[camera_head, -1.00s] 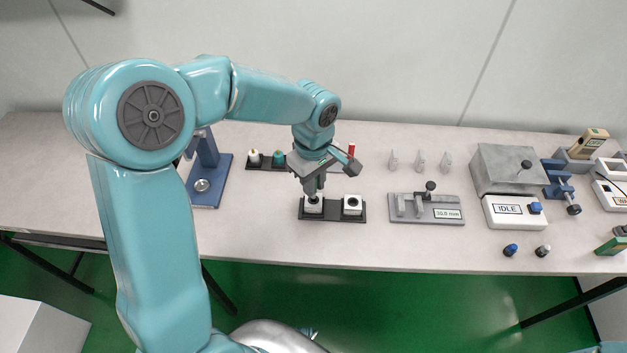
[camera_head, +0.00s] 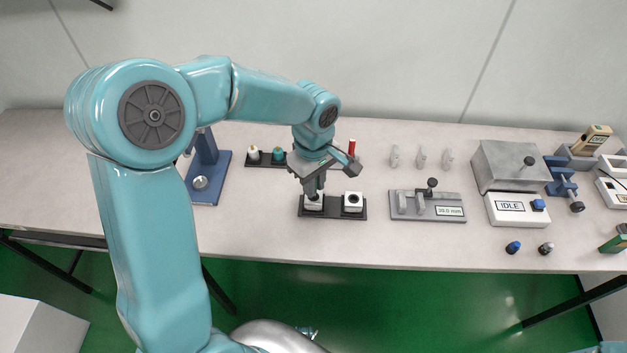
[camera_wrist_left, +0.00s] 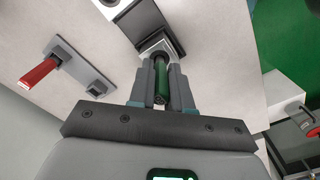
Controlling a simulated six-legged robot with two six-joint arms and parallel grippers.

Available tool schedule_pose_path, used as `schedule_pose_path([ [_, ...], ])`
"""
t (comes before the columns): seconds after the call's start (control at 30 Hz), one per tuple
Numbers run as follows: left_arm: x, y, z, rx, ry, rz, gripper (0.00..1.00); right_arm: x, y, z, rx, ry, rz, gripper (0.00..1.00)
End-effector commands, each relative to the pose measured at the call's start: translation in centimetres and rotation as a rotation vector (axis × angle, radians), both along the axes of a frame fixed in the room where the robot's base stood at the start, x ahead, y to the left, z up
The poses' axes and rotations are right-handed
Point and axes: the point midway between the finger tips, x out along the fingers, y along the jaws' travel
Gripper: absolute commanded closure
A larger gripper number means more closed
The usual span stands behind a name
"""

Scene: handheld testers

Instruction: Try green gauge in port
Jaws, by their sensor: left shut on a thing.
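My left gripper (camera_head: 314,191) is directly over the left white port block (camera_head: 313,205) on a black base (camera_head: 333,212). In the left wrist view the gripper (camera_wrist_left: 162,95) is shut on the green gauge (camera_wrist_left: 162,84), a dark green cylinder. The gauge's far end meets the white block (camera_wrist_left: 158,46); how deep it sits in the port I cannot tell. The fingers hide the gauge in the head view. A second white block (camera_head: 352,203) with a dark round hole stands to the right on the same base. My right gripper is out of view.
A red gauge (camera_wrist_left: 38,73) stands on a grey rack behind the blocks. White (camera_head: 254,155) and teal (camera_head: 278,156) pieces stand at back left, near a blue stand (camera_head: 208,185). A grey fixture (camera_head: 427,206) and the IDLE box (camera_head: 516,208) are at right.

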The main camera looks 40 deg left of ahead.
Motion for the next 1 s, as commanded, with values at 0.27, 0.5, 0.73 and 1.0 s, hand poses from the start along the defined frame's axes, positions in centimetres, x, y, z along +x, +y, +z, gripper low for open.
schedule_pose_path([
  [0.27, 0.0, 0.0, -0.5, 0.000, 0.000, 0.000, 1.00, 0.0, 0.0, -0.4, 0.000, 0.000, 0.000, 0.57],
  [0.5, 0.0, 0.0, -0.9, 0.000, 0.000, 0.000, 1.00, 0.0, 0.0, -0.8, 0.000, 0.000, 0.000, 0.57],
  [0.73, 0.0, 0.0, -1.2, 0.000, 0.000, 0.000, 1.00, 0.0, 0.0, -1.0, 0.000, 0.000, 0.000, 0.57],
  [1.0, 0.0, 0.0, -1.2, 0.000, 0.000, 0.000, 1.00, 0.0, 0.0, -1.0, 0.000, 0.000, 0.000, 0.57],
])
